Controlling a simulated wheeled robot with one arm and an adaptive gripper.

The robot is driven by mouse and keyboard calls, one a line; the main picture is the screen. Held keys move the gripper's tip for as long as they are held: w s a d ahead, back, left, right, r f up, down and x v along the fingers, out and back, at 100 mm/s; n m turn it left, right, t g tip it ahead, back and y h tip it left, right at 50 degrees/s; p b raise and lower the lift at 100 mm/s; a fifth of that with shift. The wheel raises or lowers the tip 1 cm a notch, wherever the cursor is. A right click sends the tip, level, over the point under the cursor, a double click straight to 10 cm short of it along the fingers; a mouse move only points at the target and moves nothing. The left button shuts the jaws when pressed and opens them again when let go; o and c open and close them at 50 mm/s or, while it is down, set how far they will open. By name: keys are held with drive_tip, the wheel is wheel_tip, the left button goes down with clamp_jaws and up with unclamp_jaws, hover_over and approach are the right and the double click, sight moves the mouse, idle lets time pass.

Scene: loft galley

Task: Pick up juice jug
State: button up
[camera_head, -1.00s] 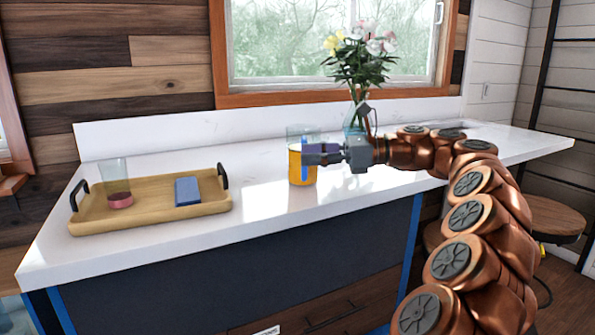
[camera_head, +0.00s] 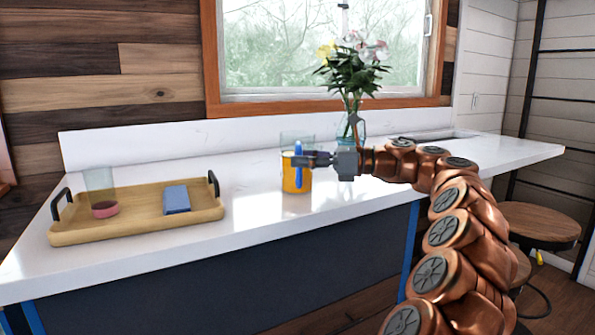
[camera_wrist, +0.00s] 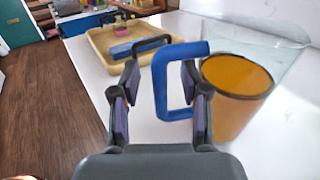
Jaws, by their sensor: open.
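The juice jug (camera_head: 296,184) stands upright on the white counter. It is clear, with orange juice in its lower part and a blue handle (camera_wrist: 160,84). In the wrist view the jug (camera_wrist: 236,90) is at the right, its handle pointing left. My gripper (camera_head: 299,160) is at the handle in the head view. In the wrist view my gripper (camera_wrist: 158,108) is open, with one finger on each side of the handle. The handle lies between the pads, and the right finger is close to the jug's wall. I cannot tell whether any pad touches.
A wooden tray (camera_head: 132,230) with black handles stands on the counter at the left. It holds a glass with pink contents (camera_head: 101,195) and a blue block (camera_head: 176,199). A vase of flowers (camera_head: 352,75) stands behind my gripper. The counter (camera_head: 250,222) between tray and jug is clear.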

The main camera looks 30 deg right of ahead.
drive_tip(key=shift+w+a, duration=0.35)
drive_tip(key=shift+a, duration=0.1)
drive_tip(key=shift+c, duration=0.2)
clamp_jaws()
